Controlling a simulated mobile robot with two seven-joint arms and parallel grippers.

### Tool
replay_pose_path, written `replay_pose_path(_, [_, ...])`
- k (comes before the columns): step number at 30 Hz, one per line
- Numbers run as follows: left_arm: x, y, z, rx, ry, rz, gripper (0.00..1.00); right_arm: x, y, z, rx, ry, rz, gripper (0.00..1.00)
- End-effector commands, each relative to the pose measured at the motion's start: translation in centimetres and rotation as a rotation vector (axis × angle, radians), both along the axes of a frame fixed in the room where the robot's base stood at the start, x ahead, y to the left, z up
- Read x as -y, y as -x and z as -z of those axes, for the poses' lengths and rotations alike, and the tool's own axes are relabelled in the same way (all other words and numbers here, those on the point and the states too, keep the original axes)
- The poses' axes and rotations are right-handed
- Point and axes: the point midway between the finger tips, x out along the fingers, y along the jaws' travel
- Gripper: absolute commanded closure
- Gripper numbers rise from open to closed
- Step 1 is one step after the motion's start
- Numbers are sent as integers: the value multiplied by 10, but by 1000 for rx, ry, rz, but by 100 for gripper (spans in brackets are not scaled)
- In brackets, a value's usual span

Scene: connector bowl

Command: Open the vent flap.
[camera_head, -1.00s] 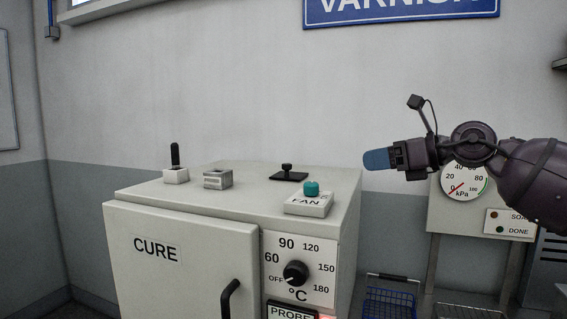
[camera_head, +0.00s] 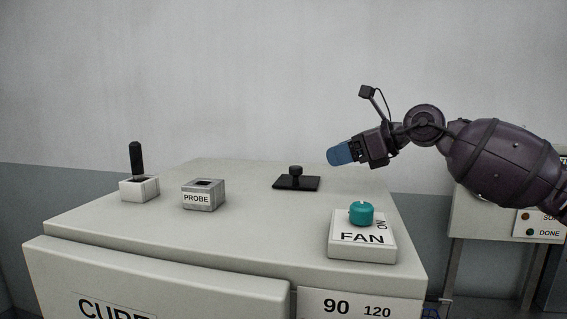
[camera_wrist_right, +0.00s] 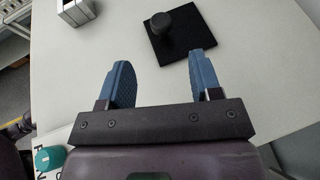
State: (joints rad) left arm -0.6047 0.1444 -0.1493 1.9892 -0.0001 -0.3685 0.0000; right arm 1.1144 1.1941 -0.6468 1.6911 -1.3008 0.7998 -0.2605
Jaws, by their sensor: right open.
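The vent flap appears to be the flat black square plate (camera_head: 308,184) with a round black knob (camera_head: 295,171), lying flat on top of the cream oven. In the right wrist view the plate (camera_wrist_right: 196,48) and its knob (camera_wrist_right: 161,22) are ahead of the fingertips, apart from them. My right gripper (camera_head: 336,153) is above the oven top, to the right of the knob and higher. In the right wrist view its blue fingers (camera_wrist_right: 158,72) are spread with nothing between them. My left gripper is not in view.
The oven top (camera_head: 240,225) also bears a teal FAN knob (camera_head: 361,213) on a white block, a grey PROBE holder (camera_head: 204,195) and a black-handled switch (camera_head: 137,160). A kPa gauge panel stands at the right behind my arm. The wall is behind the oven.

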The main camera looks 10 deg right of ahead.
Motion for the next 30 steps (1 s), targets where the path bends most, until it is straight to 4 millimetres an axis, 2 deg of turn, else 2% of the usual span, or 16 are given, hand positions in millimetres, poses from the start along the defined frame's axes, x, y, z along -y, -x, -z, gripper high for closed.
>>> replay_pose_path(8, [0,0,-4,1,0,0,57,-11,-8,4,0,-1,-1,42])
replay_pose_path(21, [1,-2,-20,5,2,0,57,-63,-48,31,0,0,-1,42])
replay_pose_path(30, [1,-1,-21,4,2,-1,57,-78,-60,41,0,1,0,42])
